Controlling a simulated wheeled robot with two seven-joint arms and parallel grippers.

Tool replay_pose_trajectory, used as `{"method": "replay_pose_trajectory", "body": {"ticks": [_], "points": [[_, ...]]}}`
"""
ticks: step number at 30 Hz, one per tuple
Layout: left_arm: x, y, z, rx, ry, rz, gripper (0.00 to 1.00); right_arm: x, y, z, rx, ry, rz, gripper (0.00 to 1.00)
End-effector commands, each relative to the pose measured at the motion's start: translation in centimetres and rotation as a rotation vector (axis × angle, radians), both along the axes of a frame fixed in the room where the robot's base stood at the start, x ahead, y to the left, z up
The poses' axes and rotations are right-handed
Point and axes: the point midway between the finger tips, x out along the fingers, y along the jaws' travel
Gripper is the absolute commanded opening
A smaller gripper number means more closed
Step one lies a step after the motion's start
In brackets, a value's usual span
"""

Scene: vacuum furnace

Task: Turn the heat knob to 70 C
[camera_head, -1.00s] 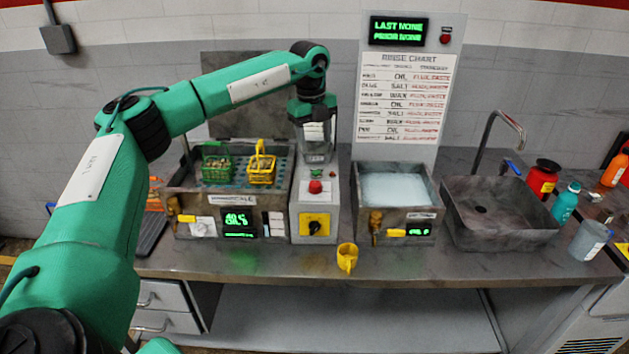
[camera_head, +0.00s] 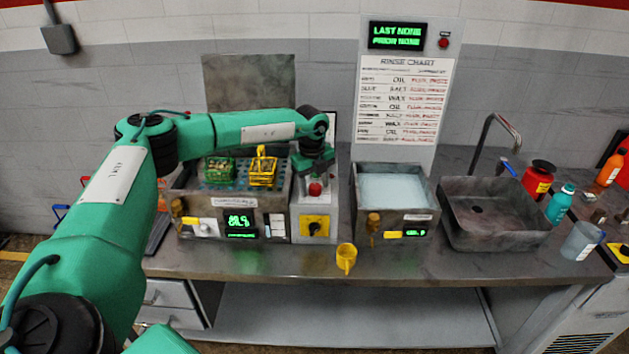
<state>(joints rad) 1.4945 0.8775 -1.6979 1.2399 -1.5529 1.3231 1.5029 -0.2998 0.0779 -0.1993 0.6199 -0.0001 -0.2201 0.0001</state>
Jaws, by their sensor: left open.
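The left tank (camera_head: 280,208) has a front panel with a green-lit display (camera_head: 239,221); its digits are small, reading about 41.9. A pale knob (camera_head: 204,228) sits left of the display; its scale and pointer are too small to read. A black rotary knob on a yellow plate (camera_head: 315,228) is on the grey box right of that tank. I cannot tell from labels which is the heat knob. My left gripper (camera_head: 315,174) is open above the grey box, over its red button (camera_head: 315,188), apart from both knobs.
Green basket (camera_head: 218,168) and yellow basket (camera_head: 263,172) sit in the left tank. A second tank (camera_head: 395,190) with pale liquid and a sink (camera_head: 497,212) stand to the right.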

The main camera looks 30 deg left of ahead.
Motion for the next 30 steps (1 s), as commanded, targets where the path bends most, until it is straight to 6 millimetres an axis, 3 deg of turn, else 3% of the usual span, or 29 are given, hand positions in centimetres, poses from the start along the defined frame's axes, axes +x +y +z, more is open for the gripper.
{"method": "replay_pose_trajectory", "body": {"ticks": [7,14,23,30], "points": [[0.01,-0.02,-0.11,0.000,0.000,0.000,0.55,-0.01,0.10,0.00,0.001,0.000,0.000,0.36],[0.00,-0.02,-0.08,0.000,0.000,0.000,0.12,-0.02,0.09,0.00,0.001,0.000,0.001,0.36],[0.01,0.00,-0.13,0.000,0.000,-0.026,0.11,-0.02,-0.17,-0.17,-0.002,0.001,0.002,0.36],[0.06,0.04,-0.27,-0.001,0.000,-0.144,0.11,-0.02,-0.34,-0.79,-0.003,0.000,0.003,0.36]]}}
